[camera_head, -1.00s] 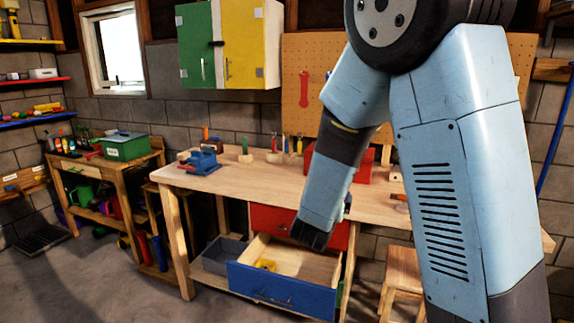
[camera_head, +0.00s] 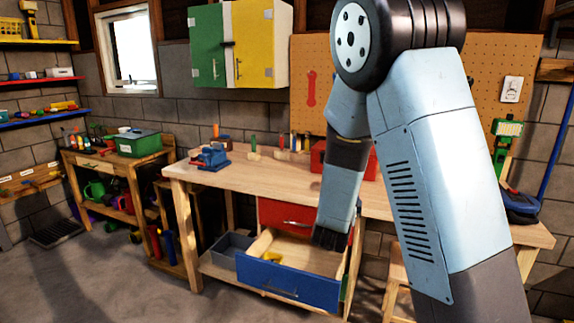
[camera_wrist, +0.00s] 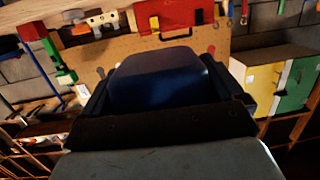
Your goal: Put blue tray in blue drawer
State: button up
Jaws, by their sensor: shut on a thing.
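The blue drawer (camera_head: 287,284) is pulled open under the workbench, below a shut red drawer (camera_head: 288,217). A small yellow thing (camera_head: 272,258) lies inside it. My gripper (camera_head: 328,240) points down at the drawer's right rear part in the head view; I cannot tell its exact height there. In the wrist view my gripper (camera_wrist: 165,95) is shut on a dark blue, rounded thing (camera_wrist: 158,78), which looks like the blue tray. The head view does not show the tray clearly; the gripper and arm hide it.
The workbench (camera_head: 240,172) carries a blue vise (camera_head: 210,157), several upright tools and a red toolbox (camera_head: 318,155). A grey bin (camera_head: 228,250) sits on the low shelf left of the drawer. A wooden stool (camera_head: 398,285) stands at right. The floor at left front is clear.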

jog(key=w+d+f+n+y, duration=0.2)
jog(key=d+f+y, duration=0.1)
jog(key=f, duration=0.7)
jog(key=w+d+f+n+y, duration=0.2)
jog(key=d+f, duration=0.2)
jog(key=f, duration=0.6)
jog(key=s+f, duration=0.6)
jog(key=f, duration=0.1)
jog(key=shift+t, duration=0.4)
